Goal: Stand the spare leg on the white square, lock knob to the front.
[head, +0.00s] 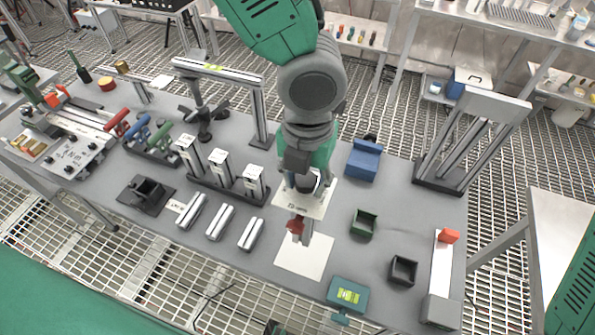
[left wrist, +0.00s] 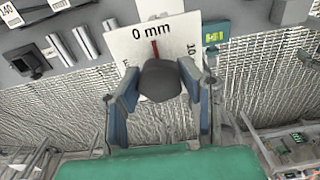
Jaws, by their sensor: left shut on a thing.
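My left gripper (head: 306,188) points down over the bench, shut on the spare leg (head: 305,236). The leg has a silver lower part and a red piece at its side, which looks like the lock knob (head: 295,224). In the left wrist view, the fingers (left wrist: 158,92) flank the leg's dark round end (left wrist: 160,82). The white square (head: 303,262) lies flat on the bench; the leg overlaps its far edge. I cannot tell whether the leg touches it. Much of the leg is hidden by the gripper. My right gripper is not in view.
A printed white card (head: 318,203) lies behind the square. A green level block (head: 348,294) is at its near right; green (head: 364,223) and dark (head: 403,270) trays stand right. Silver cylinders (head: 251,234) lie left, before a rack of labelled posts (head: 221,168).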

